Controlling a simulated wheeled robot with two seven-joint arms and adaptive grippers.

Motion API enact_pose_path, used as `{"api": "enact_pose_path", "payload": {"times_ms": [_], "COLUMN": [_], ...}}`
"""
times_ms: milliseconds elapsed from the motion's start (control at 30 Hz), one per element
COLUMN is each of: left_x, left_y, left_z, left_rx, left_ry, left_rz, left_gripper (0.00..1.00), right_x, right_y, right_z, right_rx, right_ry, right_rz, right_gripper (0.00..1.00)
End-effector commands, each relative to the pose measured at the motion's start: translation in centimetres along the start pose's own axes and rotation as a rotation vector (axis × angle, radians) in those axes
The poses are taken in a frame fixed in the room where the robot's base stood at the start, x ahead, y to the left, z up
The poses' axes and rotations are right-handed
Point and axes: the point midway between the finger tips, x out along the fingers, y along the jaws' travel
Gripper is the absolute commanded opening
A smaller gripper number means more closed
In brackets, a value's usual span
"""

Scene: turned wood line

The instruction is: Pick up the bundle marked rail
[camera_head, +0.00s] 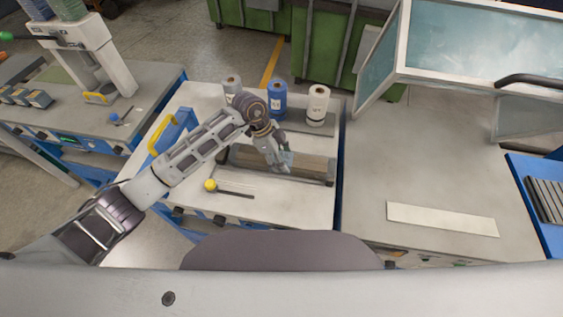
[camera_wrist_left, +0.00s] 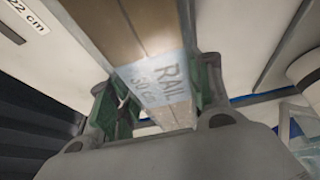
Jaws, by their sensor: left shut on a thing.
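The bundle marked rail is a long wooden bundle (camera_head: 313,166) with a pale blue label band in the head view. In the left wrist view the bundle (camera_wrist_left: 110,25) runs away from the camera, and its label (camera_wrist_left: 158,80) reads "RAIL" with "50 c" partly visible. My left gripper (camera_head: 282,160) is over the bundle at the label. In the left wrist view its green-padded fingers (camera_wrist_left: 160,95) stand on either side of the band, shut on the bundle. I cannot tell whether the bundle is clear of the surface beneath. My right gripper is not in view.
A yellow-headed tool (camera_head: 210,186) lies in front. A pale strip (camera_head: 440,219) lies on the right bench beneath a glazed hood (camera_head: 480,45).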

Motion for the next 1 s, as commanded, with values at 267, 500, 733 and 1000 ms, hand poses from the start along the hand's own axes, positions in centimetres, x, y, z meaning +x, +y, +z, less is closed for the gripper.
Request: {"api": "enact_pose_path", "payload": {"times_ms": [267,500,733,1000], "left_x": [-0.2,-1.6,-4.4,-7.8], "left_y": [-0.1,-0.1,-0.1,-0.1], "left_z": [-0.1,-0.7,-1.8,-3.2], "left_rx": [0.001,0.002,0.003,0.002], "left_ry": [0.001,0.001,0.001,0.002], "left_rz": [-0.002,-0.004,-0.005,-0.004], "left_gripper": [0.09,0.09,0.09,0.09], "right_x": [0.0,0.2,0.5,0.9], "right_y": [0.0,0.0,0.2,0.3], "right_z": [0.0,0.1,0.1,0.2], "right_rx": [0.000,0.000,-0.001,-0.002], "right_ry": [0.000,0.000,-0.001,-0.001], "right_rz": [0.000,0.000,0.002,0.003], "right_gripper": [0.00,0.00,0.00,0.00]}}
